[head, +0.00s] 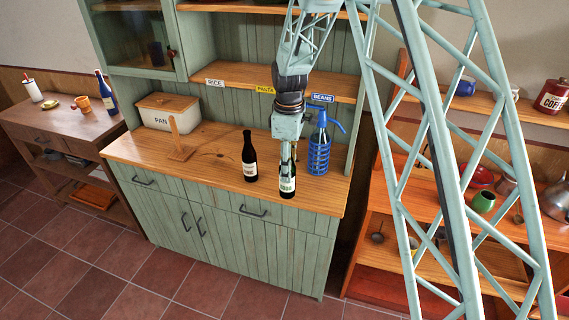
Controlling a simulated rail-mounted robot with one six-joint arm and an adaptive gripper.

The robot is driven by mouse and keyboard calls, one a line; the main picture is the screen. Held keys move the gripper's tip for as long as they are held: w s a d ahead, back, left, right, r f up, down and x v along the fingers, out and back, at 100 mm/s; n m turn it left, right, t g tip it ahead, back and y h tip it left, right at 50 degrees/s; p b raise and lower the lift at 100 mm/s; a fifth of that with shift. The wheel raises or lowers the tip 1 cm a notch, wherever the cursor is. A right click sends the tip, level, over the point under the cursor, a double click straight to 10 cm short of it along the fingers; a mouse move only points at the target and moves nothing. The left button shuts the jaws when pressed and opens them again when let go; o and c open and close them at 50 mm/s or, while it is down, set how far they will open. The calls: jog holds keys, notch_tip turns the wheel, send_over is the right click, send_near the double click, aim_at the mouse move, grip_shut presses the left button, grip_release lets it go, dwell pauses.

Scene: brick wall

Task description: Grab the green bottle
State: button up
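A dark bottle with a pale label (287,189), its dark glass perhaps green, stands upright near the front edge of the wooden counter. My gripper (288,165) points down right over it, and its fingers hide the bottle's neck and top. Whether the fingers touch or hold the neck cannot be made out. A second dark, nearly black bottle with a cream label (250,160) stands upright on the counter to the left, apart from my gripper.
A blue siphon bottle (319,150) stands close behind right of my gripper. A wooden stand (179,150) and bread bin (167,111) are to the left. A shelf (345,88) overhangs the counter's back. A blue bottle (106,94) stands on the left side table.

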aim_at(293, 176)
jog(key=shift+s+d+r, duration=0.1)
jog(key=shift+s+d, duration=0.1)
jog(key=shift+s, duration=0.45)
jog(key=shift+s+d+r, duration=0.1)
jog(key=shift+s+d, duration=0.15)
jog(key=shift+s, duration=0.45)
jog(key=shift+s+d, duration=0.2)
jog(key=shift+s, duration=0.45)
jog(key=shift+d, duration=0.1)
